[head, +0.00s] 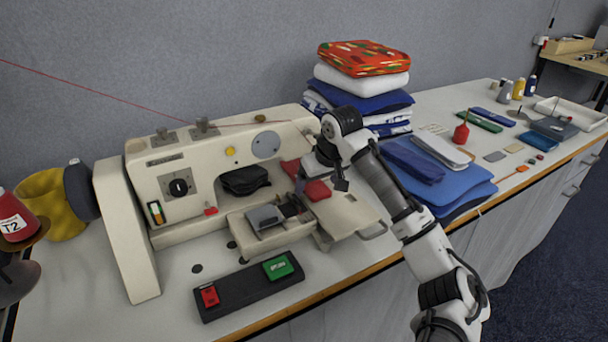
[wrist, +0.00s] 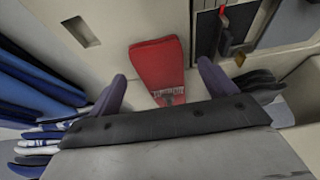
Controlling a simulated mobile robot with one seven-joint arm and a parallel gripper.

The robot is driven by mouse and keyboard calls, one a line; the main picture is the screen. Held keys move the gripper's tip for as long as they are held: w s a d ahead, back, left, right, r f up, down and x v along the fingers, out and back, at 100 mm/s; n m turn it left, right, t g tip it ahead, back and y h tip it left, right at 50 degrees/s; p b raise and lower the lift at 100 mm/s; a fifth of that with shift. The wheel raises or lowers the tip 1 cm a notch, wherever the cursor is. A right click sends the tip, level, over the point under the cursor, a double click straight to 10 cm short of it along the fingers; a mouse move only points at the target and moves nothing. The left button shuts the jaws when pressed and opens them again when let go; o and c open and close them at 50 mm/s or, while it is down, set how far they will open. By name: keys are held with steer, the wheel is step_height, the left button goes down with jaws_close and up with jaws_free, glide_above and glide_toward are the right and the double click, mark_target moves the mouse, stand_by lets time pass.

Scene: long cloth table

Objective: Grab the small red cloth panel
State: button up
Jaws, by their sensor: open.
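The small red cloth panel (head: 317,190) lies on the pale sewing-machine bed, right of the needle area. My gripper (wrist: 163,82) is open and empty, pointing down over the panel. In the head view my gripper (head: 328,172) is at the panel, partly hidden by my own wrist. Whether the fingers touch the panel cannot be told.
The sewing machine (head: 222,150) stands left of my gripper, with a second red patch (head: 291,168) behind the panel. Folded blue cloths (head: 432,178) lie to the right. A tall stack of folded fabric (head: 363,80) stands behind.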

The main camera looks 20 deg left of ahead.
steer(key=shift+w+a+f, duration=0.15)
steer(key=shift+f, duration=0.4)
steer(key=c, duration=1.2)
steer(key=shift+o, duration=0.2)
steer(key=shift+r+p, duration=0.1)
steer(key=shift+p, duration=0.2)
